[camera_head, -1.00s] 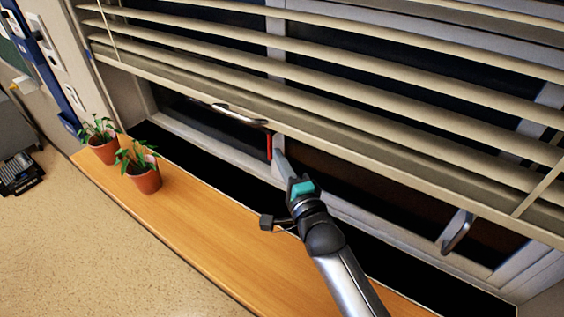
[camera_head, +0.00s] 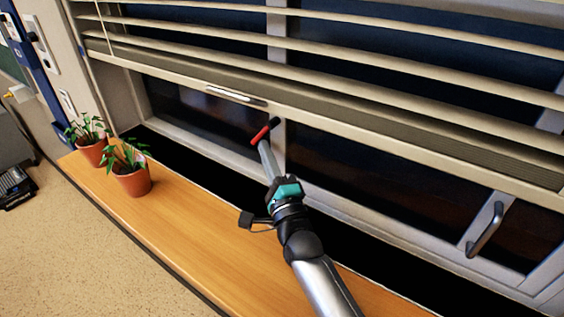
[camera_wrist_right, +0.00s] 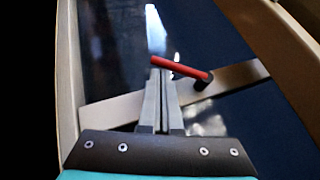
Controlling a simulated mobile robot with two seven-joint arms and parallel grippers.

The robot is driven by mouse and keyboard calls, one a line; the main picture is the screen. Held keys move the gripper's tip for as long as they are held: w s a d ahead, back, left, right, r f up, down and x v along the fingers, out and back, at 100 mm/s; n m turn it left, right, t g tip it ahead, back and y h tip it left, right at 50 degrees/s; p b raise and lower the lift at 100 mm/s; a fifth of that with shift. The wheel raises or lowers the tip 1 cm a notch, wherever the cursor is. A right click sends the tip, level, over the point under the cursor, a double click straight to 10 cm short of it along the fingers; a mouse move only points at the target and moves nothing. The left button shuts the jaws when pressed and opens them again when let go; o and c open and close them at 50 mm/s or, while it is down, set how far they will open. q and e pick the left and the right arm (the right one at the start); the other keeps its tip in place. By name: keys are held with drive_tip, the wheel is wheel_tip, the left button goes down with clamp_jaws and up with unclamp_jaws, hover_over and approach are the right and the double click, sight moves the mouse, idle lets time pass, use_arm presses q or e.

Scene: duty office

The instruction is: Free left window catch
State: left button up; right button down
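The left window catch is a red bar handle (camera_head: 265,131) on the upright window post, below the blind. It slants from the post down to the left, and also shows in the right wrist view (camera_wrist_right: 180,68). My right gripper (camera_head: 264,145) reaches up to it from below. Its two thin grey fingers (camera_wrist_right: 161,75) lie close together, with their tips at the underside of the red bar. The bar runs across the tips rather than clearly between them, and exact contact is hard to tell. My left gripper is not in view.
A slatted blind (camera_head: 330,90) hangs just above the catch, with a silver handle (camera_head: 235,95) at its lower rail. A grey window handle (camera_head: 486,230) is at right. Two potted plants (camera_head: 132,183) stand left on the wooden sill (camera_head: 200,235). The sill's middle is bare.

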sight(253, 142)
drive_tip(key=shift+w+a+r+b, duration=0.15)
drive_tip(key=shift+w+a+r, duration=0.1)
drive_tip(key=shift+w+a, duration=0.3)
drive_tip(key=shift+w+a+r+b, duration=0.2)
drive_tip(key=shift+w+a, duration=0.15)
drive_tip(key=shift+a, duration=0.3)
drive_tip(key=shift+w+a+r, duration=0.1)
drive_tip(key=shift+a, duration=0.05)
drive_tip(key=p+v, duration=0.2)
drive_tip(key=v, duration=1)
idle(0.4)
